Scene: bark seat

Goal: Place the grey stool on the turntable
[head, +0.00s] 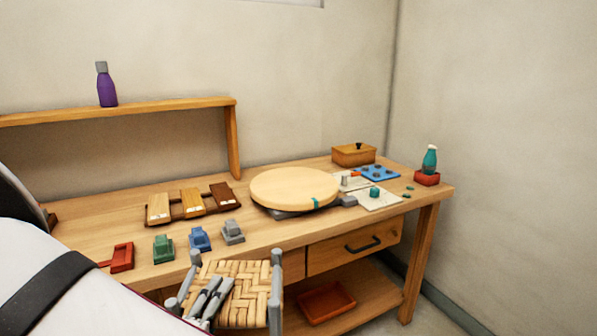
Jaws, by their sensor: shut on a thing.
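The grey stool (250,285) has grey posts and a woven bark-strip seat. It shows at the bottom of the head view, in front of the bench's near edge, its lower part cut off by the frame. My gripper (213,291) is at the stool's left side and is shut on it; the exact contact is hard to see. The turntable (294,188) is a round pale wooden disc on a dark grey base, on the bench behind and to the right of the stool. Its top is empty, with a small teal mark at the front rim.
Green (163,249), blue (200,239) and grey (232,232) small blocks stand along the bench's front left, beside a red holder (122,257). Wooden blocks (191,202) lie behind them. A teal bottle (430,160) stands far right. A shelf (120,110) holds a purple bottle (107,87).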

